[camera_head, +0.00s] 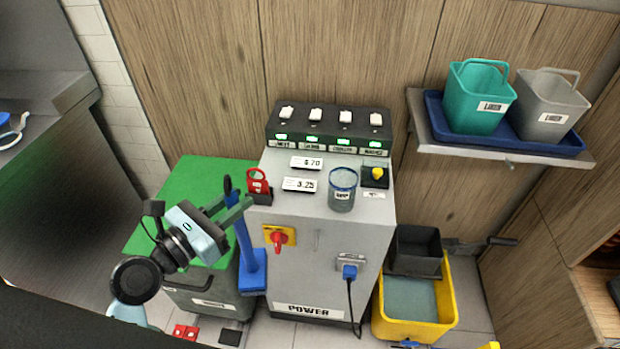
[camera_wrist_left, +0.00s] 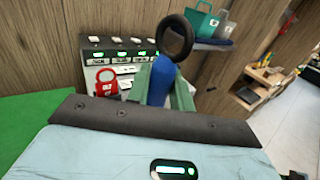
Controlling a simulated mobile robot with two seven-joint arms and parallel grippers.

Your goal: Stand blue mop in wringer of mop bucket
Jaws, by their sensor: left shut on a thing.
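The blue mop (camera_head: 252,270) hangs nearly upright, its flat blue head low in front of the left side of the grey power cabinet. My left gripper (camera_head: 236,207) is shut on the upper part of its handle. In the left wrist view, the blue handle (camera_wrist_left: 160,82) sits between the green fingers, with a black loop on top. The yellow mop bucket (camera_head: 447,300) stands on the floor right of the cabinet. Its dark wringer (camera_head: 415,266) sits at the back of the bucket, open on top, with a lever to the right. The mop is well left of the bucket. My right gripper is not in view.
The grey power cabinet (camera_head: 318,245) stands between mop and bucket, with a red switch and a plugged cable on its front. A green-topped bin (camera_head: 185,195) is at left. A wall shelf (camera_head: 425,125) holds a blue tray with green and grey pails above the bucket.

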